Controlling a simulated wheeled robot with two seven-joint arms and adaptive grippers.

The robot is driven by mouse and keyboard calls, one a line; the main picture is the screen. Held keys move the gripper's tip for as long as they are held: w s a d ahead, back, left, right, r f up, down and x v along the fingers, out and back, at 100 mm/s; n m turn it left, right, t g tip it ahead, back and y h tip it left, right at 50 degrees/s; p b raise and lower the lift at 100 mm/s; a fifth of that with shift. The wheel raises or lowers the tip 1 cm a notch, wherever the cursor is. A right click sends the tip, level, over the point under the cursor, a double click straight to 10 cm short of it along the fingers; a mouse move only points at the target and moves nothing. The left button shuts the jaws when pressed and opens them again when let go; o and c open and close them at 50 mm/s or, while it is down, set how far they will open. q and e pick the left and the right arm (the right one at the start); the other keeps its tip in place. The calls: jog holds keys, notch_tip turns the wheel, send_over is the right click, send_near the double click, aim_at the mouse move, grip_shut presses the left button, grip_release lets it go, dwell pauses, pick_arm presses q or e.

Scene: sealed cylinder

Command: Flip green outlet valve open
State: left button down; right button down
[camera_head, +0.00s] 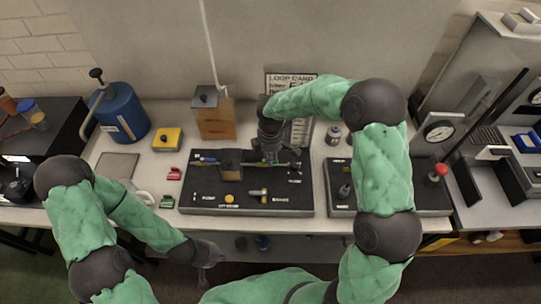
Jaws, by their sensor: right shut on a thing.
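My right gripper (270,154) reaches down over the black board (230,204) on the bench, at the right end of a brown block (231,163) with thin pipework. It is shut on a small part of the valve fitting there. A little green shows at its fingertips, but the fingers hide most of the green outlet valve, and I cannot tell its handle's angle. My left gripper (208,256) hangs in front of the bench edge, away from the board. It is too small and dark to tell whether it is open.
A blue cylinder (122,114) and a yellow box (167,139) stand at the left. An orange-brown box (214,118) stands behind the board. Red and green small parts lie left of it. A second black panel (343,196), a gauge (438,131) and a red-knobbed lever (441,169) are right.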

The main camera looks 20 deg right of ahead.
jog(key=c, duration=1.1)
grip_release()
jog(key=shift+o, duration=0.2)
notch_tip(320, 180, up, 12)
jog(key=shift+r, duration=0.1)
